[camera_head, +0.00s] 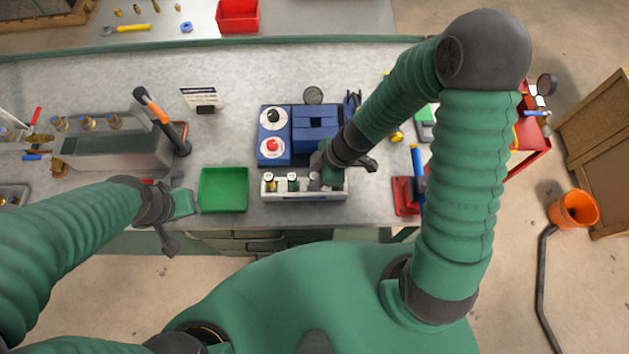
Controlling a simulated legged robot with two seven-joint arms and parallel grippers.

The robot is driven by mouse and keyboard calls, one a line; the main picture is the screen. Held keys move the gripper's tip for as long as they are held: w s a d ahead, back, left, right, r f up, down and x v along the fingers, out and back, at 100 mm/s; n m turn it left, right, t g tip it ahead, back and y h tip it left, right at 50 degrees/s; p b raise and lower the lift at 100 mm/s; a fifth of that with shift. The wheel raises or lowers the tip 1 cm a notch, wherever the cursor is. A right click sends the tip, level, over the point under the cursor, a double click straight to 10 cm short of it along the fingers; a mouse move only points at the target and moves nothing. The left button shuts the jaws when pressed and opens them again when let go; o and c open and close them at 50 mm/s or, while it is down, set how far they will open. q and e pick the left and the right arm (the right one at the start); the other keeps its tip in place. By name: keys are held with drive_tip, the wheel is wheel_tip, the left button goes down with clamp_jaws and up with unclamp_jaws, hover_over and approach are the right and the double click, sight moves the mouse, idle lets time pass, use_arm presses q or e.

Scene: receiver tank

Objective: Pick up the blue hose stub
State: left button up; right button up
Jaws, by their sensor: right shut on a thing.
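A white rack (272,194) stands at the front of the bench and holds several small upright pieces (292,183) in a row. My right gripper (325,172) reaches down to the right half of this rack. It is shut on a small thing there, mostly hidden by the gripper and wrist. I cannot make out its colour, and no blue hose stub shows clearly. My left gripper (186,203) hangs at the front edge of the bench, beside the left side of the green tray (223,208). Its jaw gap does not show.
A blue unit with dials (274,132) stands directly behind the rack. Red and blue items (407,190) lie right of the rack.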

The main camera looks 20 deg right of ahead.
use_arm(q)
drive_tip(key=shift+w, duration=0.1)
use_arm(e)
drive_tip(key=shift+w, duration=0.1)
clamp_jaws()
use_arm(q)
drive_tip(key=shift+d, duration=0.25)
use_arm(e)
drive_tip(key=shift+d, duration=0.3)
